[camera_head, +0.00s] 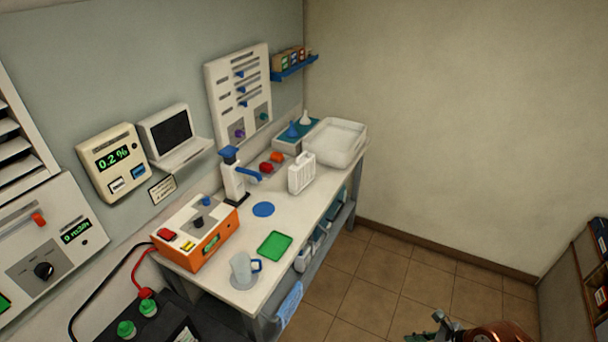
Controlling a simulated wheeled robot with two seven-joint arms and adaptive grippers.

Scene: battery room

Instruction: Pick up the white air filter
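I cannot clearly pick out a white air filter. A white upright container with a handle-like opening (301,174) stands on the workbench (225,278), in front of a white open bin (355,150). Small white items (304,258) sit on the shelf under the bench, too small to identify. Part of my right gripper (436,332) shows at the bottom edge, over the floor and well apart from the bench. Its fingertips are not clear. My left gripper is not in view.
A battery with green caps (148,308) is front left. The tiled floor (390,275) right of the bench is clear.

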